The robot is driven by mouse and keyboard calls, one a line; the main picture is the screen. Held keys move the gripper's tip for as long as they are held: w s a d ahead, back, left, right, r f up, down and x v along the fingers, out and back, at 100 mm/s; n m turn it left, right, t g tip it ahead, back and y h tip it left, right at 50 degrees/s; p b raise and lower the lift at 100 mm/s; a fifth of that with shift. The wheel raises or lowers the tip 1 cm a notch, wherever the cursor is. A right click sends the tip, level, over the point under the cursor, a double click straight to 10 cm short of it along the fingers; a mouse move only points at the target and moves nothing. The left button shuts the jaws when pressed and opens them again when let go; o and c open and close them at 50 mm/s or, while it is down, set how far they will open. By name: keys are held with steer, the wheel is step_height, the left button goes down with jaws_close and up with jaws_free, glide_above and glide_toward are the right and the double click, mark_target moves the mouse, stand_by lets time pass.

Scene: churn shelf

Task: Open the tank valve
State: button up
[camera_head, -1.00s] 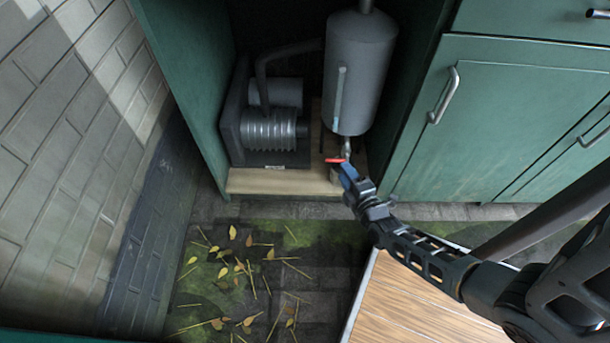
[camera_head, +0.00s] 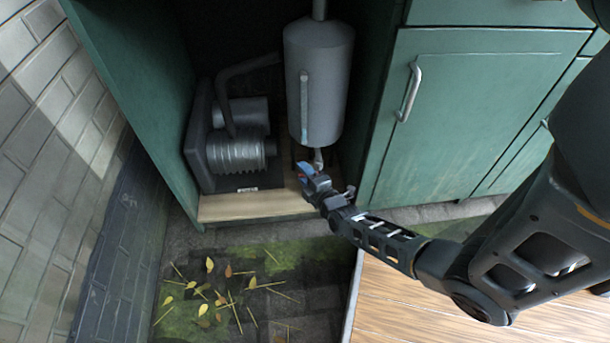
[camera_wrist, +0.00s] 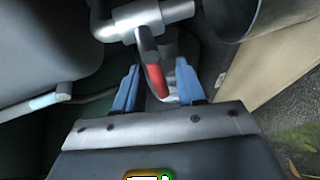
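The grey tank (camera_head: 318,85) hangs upright in the open cabinet in the head view, with a sight tube on its front. Its valve (camera_wrist: 150,22) is a grey pipe fitting below the tank, with a lever ending in a red handle (camera_wrist: 156,80). My gripper (camera_wrist: 157,74) has its two blue fingers apart, one on each side of the red handle. Gaps show between handle and fingers, so it is not clamped.
A ribbed metal unit (camera_head: 238,152) stands left of the tank on the wooden cabinet floor (camera_head: 245,207). A metal can (camera_wrist: 240,14) is close to the right of the valve. A closed green door (camera_head: 460,115) stands right of the opening. Leaves lie on the paving in front.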

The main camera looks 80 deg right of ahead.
jaws_close()
